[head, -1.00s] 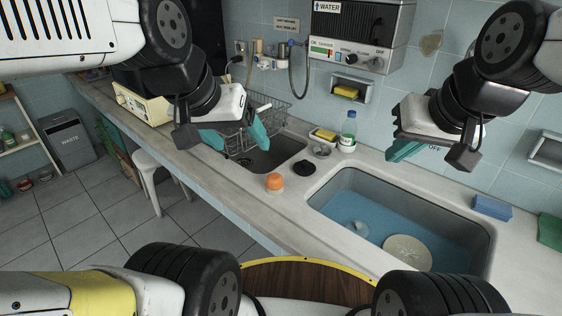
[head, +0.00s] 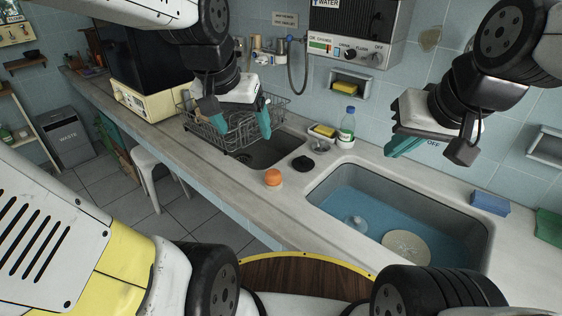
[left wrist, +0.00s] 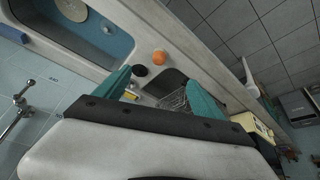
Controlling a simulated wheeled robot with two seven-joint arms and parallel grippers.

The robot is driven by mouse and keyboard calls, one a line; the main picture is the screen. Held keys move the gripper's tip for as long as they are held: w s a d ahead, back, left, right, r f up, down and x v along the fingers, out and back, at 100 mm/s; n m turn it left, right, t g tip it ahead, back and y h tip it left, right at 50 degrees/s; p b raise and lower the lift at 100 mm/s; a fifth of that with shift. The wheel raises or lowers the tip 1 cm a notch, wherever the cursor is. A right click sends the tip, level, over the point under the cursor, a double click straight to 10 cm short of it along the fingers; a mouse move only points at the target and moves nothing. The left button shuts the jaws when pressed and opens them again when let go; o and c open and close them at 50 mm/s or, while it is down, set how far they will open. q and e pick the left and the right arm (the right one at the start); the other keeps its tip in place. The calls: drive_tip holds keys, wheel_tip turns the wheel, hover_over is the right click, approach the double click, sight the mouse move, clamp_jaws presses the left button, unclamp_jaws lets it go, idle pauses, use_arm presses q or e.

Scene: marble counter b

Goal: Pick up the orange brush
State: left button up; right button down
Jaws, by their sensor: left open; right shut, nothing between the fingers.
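The orange brush (head: 273,177) stands on the counter (head: 240,205) at the near edge, left of the water-filled sink. It shows as an orange round top on a pale base, and also in the left wrist view (left wrist: 159,57). My left gripper (head: 245,130) is open and empty, above the small sink and dish rack, up and left of the brush. Its teal fingers frame the lower part of the left wrist view (left wrist: 160,88). My right gripper (head: 405,147) is shut and empty, above the back rim of the water-filled sink.
The water-filled sink (head: 340,200) holds a round plate (head: 406,247). A black disc (head: 303,164) lies close behind the brush. A bottle (head: 347,125) and a yellow sponge (head: 324,131) stand by the wall. The wire dish rack (head: 208,138) is under my left gripper.

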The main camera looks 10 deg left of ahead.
use_arm(q)
drive_tip(key=w+f+m+g+y, duration=0.1)
drive_tip(key=w+f+m+g, duration=0.1)
drive_tip(key=w+f, duration=0.85)
drive_tip(key=m+g, duration=0.1)
drive_tip(key=g, duration=0.1)
hover_over(273, 172)
drive_tip(key=s, duration=0.1)
drive_tip(key=shift+h, duration=0.3)
wheel_tip(273, 172, down, 10)
drive_tip(key=shift+s+f, duration=0.1)
drive_tip(key=shift+f, duration=0.15)
drive_tip(key=f, duration=0.5)
drive_tip(key=w+f, duration=0.1)
drive_tip(key=f, duration=0.2)
drive_tip(key=shift+w, duration=0.1)
drive_tip(key=c, duration=1.6)
drive_tip(key=shift+r, duration=0.15)
drive_tip(key=shift+r, duration=0.5)
wheel_tip(273, 172, up, 2)
drive_tip(key=shift+r, duration=0.25)
drive_tip(key=s+d+r, duration=0.1)
drive_tip(key=s+d, duration=0.2)
drive_tip(key=s, duration=1.2)
drive_tip(key=shift+s+r, duration=0.15)
drive_tip(key=shift+s, duration=0.2)
